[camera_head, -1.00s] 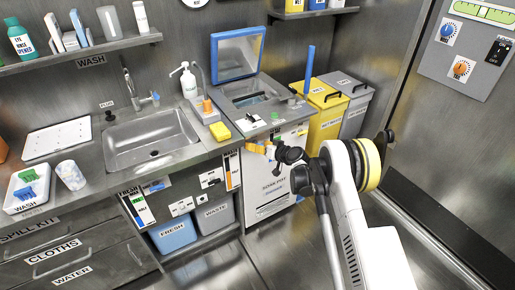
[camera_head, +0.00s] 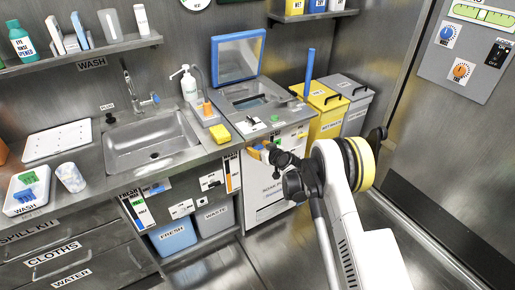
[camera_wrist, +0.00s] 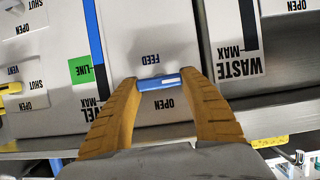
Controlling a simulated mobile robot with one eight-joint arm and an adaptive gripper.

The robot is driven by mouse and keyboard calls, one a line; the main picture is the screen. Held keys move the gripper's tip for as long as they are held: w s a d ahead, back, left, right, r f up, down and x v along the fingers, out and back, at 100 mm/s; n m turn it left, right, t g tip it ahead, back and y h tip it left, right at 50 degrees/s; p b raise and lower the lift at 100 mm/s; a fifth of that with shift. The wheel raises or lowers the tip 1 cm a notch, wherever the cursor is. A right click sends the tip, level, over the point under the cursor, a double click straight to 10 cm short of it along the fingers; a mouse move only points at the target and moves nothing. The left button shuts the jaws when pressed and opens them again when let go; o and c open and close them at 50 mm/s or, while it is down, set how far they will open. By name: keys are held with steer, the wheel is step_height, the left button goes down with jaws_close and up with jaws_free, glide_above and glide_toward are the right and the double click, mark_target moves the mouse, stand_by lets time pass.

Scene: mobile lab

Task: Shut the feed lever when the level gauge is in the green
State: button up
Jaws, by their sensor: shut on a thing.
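My gripper (camera_wrist: 160,100) has its two orange fingers shut on the blue handle of the feed lever (camera_wrist: 158,81). The wrist view is turned over, with the FEED label upside down above the handle and an OPEN label just below it. In the head view my gripper (camera_head: 264,150) is at the cabinet front below the lidded unit, and the lever is too small to tell.
A WASTE gauge (camera_wrist: 250,25) is on the right in the wrist view. The head view shows a sink (camera_head: 150,140), a yellow sponge (camera_head: 220,133), blue FRESH and grey WASTE bins, and a yellow bin (camera_head: 325,108). A panel with dials (camera_head: 465,50) is at right. The floor right of the cabinets is clear.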

steer(key=o, duration=1.2)
steer(key=v, duration=1.2)
